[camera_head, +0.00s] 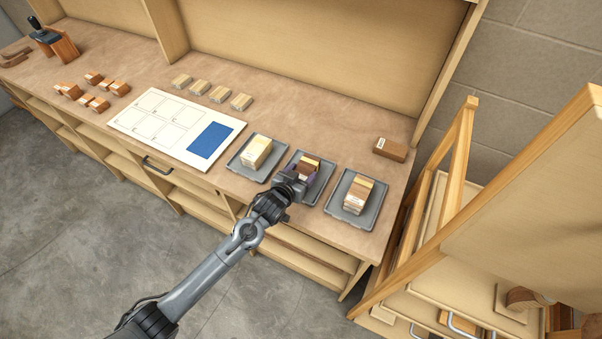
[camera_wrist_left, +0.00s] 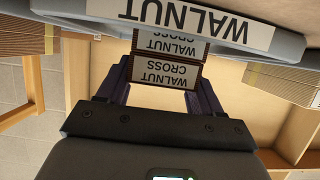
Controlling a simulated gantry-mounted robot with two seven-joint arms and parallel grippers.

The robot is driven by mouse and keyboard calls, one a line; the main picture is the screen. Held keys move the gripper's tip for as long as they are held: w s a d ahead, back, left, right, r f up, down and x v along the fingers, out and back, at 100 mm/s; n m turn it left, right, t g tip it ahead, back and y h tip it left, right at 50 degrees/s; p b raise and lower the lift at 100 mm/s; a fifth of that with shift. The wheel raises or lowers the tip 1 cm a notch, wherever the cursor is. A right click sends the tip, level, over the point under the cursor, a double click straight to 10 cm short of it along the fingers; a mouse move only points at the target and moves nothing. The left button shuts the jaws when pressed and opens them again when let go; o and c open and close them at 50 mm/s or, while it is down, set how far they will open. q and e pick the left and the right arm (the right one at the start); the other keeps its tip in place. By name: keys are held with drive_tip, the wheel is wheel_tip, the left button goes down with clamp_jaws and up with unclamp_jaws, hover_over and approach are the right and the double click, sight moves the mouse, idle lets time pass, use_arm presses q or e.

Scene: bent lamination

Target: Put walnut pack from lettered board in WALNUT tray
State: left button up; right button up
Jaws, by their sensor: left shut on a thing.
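My left gripper (camera_head: 300,174) is over the middle grey tray (camera_head: 325,182). Its fingers are shut on a brown walnut pack (camera_head: 309,163), and in the left wrist view the held pack (camera_wrist_left: 166,75) is labelled WALNUT CROSS. That view is upside down. Another WALNUT CROSS pack (camera_wrist_left: 170,45) lies directly beneath the held one, with no clear gap between them. The tray edge (camera_wrist_left: 268,35) carries a WALNUT label. The lettered board (camera_head: 150,118) lies to the left, its marked fields bare, with a blue patch at its right end. My right gripper is not in view.
A left tray (camera_head: 237,165) holds a pale stack, and a right tray (camera_head: 338,210) holds a mixed brown and pale stack. A brown block (camera_head: 390,149) lies behind the right tray. Several small blocks lie behind and left of the board. A wooden rack (camera_head: 440,200) stands at right.

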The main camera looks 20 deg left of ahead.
use_arm(q)
drive_tip(key=o, duration=1.1)
drive_tip(key=shift+s+r, duration=0.35)
drive_tip(key=shift+s, duration=0.05)
drive_tip(key=p+v, duration=0.2)
drive_tip(key=v, duration=0.9)
drive_tip(key=s+f+g, duration=0.1)
drive_tip(key=s+g, duration=0.2)
drive_tip(key=s, duration=0.5)
drive_tip(key=s+a+f+g, duration=0.1)
drive_tip(key=s+g, duration=0.2)
drive_tip(key=s, duration=0.6)
drive_tip(key=s+a+f+g+y, duration=0.1)
drive_tip(key=s+g, duration=0.3)
drive_tip(key=s, duration=0.5)
drive_tip(key=shift+f+m, duration=0.4)
drive_tip(key=shift+f, duration=0.15)
drive_tip(key=shift+r, duration=0.1)
